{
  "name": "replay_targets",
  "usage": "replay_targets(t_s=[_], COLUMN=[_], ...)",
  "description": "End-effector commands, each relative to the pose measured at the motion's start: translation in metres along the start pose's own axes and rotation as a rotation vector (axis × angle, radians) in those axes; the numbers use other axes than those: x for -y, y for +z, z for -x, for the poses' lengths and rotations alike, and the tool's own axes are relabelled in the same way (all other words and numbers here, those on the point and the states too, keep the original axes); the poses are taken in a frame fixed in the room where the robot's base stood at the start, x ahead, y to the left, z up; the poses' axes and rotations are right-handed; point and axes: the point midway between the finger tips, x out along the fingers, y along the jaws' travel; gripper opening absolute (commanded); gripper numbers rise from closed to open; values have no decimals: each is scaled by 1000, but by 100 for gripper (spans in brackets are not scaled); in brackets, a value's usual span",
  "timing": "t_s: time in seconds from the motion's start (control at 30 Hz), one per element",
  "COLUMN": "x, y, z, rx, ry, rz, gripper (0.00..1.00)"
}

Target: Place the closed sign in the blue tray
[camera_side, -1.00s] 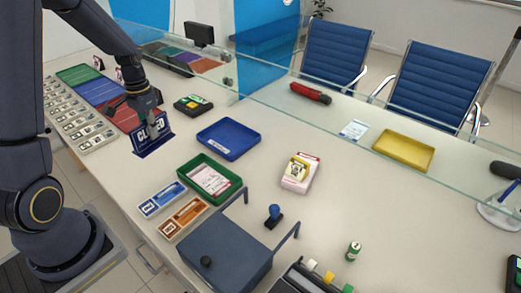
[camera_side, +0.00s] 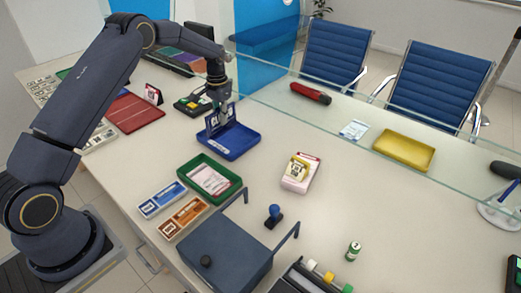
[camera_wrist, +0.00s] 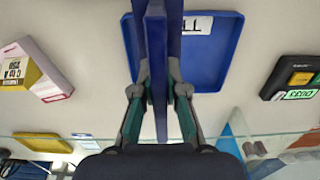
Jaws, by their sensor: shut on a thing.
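The closed sign (camera_side: 214,121) is a dark blue panel with white lettering, partly hidden by my gripper. My gripper (camera_side: 221,102) is shut on the sign and holds it upright over the left part of the blue tray (camera_side: 243,146). In the wrist view, my gripper (camera_wrist: 160,95) has its fingers on both sides of the sign (camera_wrist: 156,60), seen edge-on, with the blue tray (camera_wrist: 215,65) behind it. A white label with dark letters shows in the tray. I cannot tell whether the sign's lower edge touches the tray floor.
A green tray (camera_side: 233,191) with papers is in front of the blue tray. A small device with coloured buttons (camera_side: 190,104) stands close behind its left side. A pink and yellow box (camera_side: 297,176) is to the right. A glass screen runs behind.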

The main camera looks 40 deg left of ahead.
Motion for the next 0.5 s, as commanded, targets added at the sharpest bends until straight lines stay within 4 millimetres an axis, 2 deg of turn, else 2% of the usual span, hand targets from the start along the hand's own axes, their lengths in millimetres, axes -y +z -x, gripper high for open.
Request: replay_targets(t_s=[0.07,0.17,0.33,0.5], x=[3,5,6,6], y=[-11,-19,-25,-25], z=[-13,-21,-29,-54], rx=[-2,-4,-4,-2], ry=[-1,-1,-1,-1], rz=[0,0,0,1], gripper=[0,0,0,0])
